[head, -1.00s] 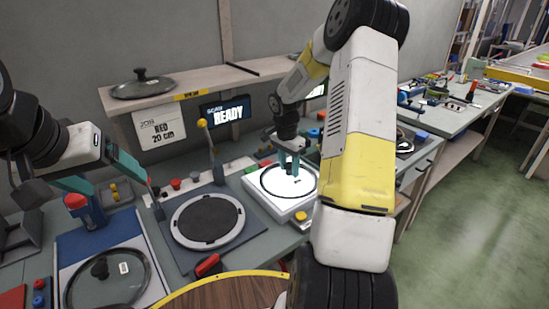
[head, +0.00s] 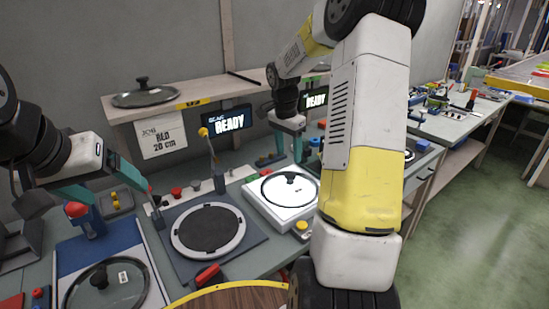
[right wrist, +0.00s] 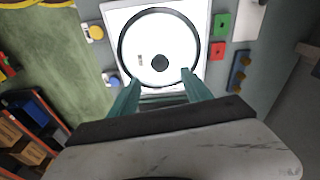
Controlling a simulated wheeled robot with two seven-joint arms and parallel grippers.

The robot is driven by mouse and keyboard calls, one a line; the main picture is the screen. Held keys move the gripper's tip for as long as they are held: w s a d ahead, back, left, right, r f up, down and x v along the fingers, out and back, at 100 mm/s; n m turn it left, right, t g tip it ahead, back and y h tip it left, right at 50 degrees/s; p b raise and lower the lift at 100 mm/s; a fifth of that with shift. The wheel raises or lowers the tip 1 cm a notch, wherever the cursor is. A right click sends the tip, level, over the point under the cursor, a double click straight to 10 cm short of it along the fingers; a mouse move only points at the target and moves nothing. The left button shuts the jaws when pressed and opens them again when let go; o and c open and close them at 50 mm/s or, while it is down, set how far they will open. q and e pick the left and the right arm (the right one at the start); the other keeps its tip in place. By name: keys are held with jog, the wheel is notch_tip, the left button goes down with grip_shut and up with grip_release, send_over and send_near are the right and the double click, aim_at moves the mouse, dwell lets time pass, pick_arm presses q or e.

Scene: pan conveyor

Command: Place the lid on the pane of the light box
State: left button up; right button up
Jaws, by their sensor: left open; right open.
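A glass lid (head: 291,178) with a black rim and black knob lies flat on the bright white pane of the light box (head: 262,208). In the right wrist view the lid (right wrist: 160,63) is seen from above, its round rim within the square pane (right wrist: 110,17). My right gripper (head: 297,158) is open and empty, above and behind the lid, apart from the knob. Its teal fingers also show in the right wrist view (right wrist: 160,84). My left gripper (head: 120,194) is open and empty above the left side of the bench.
Another glass lid (head: 104,277) lies on the blue and white station at front left, and one more (head: 142,93) on the shelf. A round dark plate station (head: 208,228) sits between. Colored buttons and a lever flank the light box.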

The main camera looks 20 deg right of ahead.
jog(key=s+a+r+n+t, duration=0.3)
jog(key=s+a+r+n, duration=0.35)
jog(key=s+r, duration=0.55)
jog(key=s+a+r+n+t+y, duration=0.1)
jog(key=s+a+n, duration=0.2)
jog(key=s, duration=0.4)
jog(key=s+a+r+n+t+y, duration=0.1)
jog(key=s+a+n+y, duration=0.1)
jog(key=s+a+n, duration=0.2)
jog(key=s, duration=0.3)
jog(key=shift+t, duration=0.3)
jog(key=shift+s+d+r, duration=0.1)
jog(key=shift+d, duration=0.1)
